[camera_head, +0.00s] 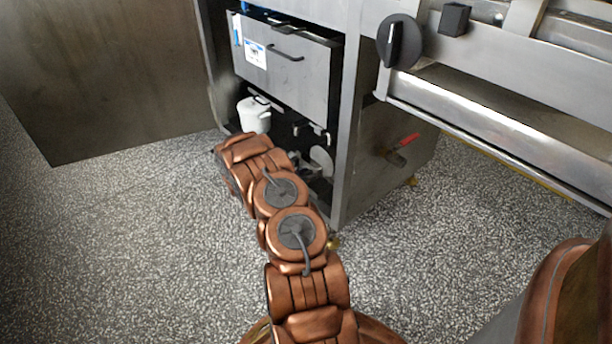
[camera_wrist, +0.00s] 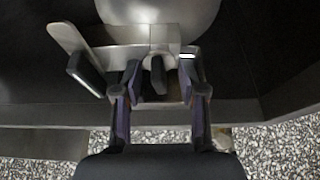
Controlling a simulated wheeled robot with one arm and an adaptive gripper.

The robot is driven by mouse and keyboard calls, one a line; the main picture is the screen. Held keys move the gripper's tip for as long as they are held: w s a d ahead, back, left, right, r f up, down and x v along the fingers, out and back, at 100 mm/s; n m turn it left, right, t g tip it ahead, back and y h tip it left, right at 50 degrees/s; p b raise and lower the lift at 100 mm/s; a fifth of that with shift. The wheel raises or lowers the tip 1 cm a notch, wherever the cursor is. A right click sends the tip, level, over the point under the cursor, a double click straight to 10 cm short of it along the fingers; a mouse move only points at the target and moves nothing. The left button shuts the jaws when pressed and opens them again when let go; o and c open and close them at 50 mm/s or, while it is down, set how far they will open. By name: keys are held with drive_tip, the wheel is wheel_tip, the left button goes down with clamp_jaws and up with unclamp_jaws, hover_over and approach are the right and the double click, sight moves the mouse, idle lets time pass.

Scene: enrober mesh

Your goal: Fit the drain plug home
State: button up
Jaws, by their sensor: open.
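In the wrist view, my gripper (camera_wrist: 158,80) is open. Its two fingers stand on either side of a small dark upright piece (camera_wrist: 157,76), in front of a steel block (camera_wrist: 135,55). The dark piece may be the drain plug, but I cannot tell for sure, nor whether the fingers touch it. How deep it sits is hidden. In the head view, my arm reaches into the open lower bay of the steel machine (camera_head: 349,130), and my gripper is hidden there.
A pale round body (camera_wrist: 160,10) lies just beyond the block. A drawer (camera_head: 290,70) is above. A red-handled valve (camera_head: 404,144) sticks out at right. Speckled floor (camera_head: 120,240) is free at left.

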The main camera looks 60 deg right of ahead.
drive_tip(key=v, duration=1.2)
idle(0.4)
drive_tip(key=s+a+r+m+g+y+p, duration=0.1)
drive_tip(key=s+a+r+m+p, duration=0.35)
drive_tip(key=r, duration=0.85)
drive_tip(key=s+a+r+m+y+p, duration=0.25)
drive_tip(key=a+r+p, duration=0.4)
drive_tip(key=r, duration=0.65)
drive_tip(key=s+a+r+m+g+y+p, duration=0.1)
drive_tip(key=s+a+r+m+p, duration=0.2)
drive_tip(key=r+p, duration=0.7)
drive_tip(key=s+a+r+m+t+y+p, duration=0.1)
drive_tip(key=s+a+r+y+p, duration=0.1)
drive_tip(key=s+a+r+p, duration=0.4)
drive_tip(key=s+a+r+m+t+y+p, duration=0.1)
drive_tip(key=s+a+r+p, duration=0.5)
drive_tip(key=a+r, duration=0.8)
drive_tip(key=s+a+r+m+t+y+p, duration=0.2)
drive_tip(key=s+a+r+y+p, duration=0.3)
drive_tip(key=a+r, duration=0.6)
drive_tip(key=s+a+p, duration=0.1)
drive_tip(key=s+p, duration=0.1)
drive_tip(key=p, duration=0.1)
drive_tip(key=shift+m, duration=0.4)
